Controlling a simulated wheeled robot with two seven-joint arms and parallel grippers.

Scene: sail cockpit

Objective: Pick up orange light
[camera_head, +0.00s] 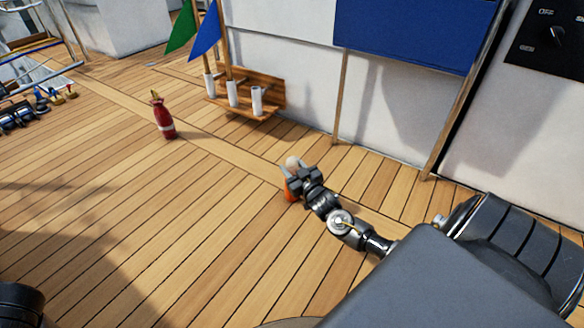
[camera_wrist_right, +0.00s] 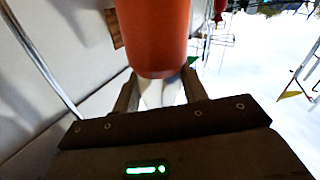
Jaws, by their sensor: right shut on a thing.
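The orange light (camera_head: 290,193) is in the middle of the head view, with an orange body and a pale rounded top (camera_head: 292,162). My right gripper (camera_head: 298,176) is around it and shut on it. In the right wrist view the orange body (camera_wrist_right: 154,40) fills the top middle, and a whitish part shows between the two fingers of the right gripper (camera_wrist_right: 160,92). The head view does not show clearly whether the light touches the deck. My left gripper is not in view.
A wooden rack (camera_head: 268,92) on the white wall holds a green flag (camera_head: 181,30) and a blue flag (camera_head: 205,32). Small items lie at the far left. The deck's middle is clear.

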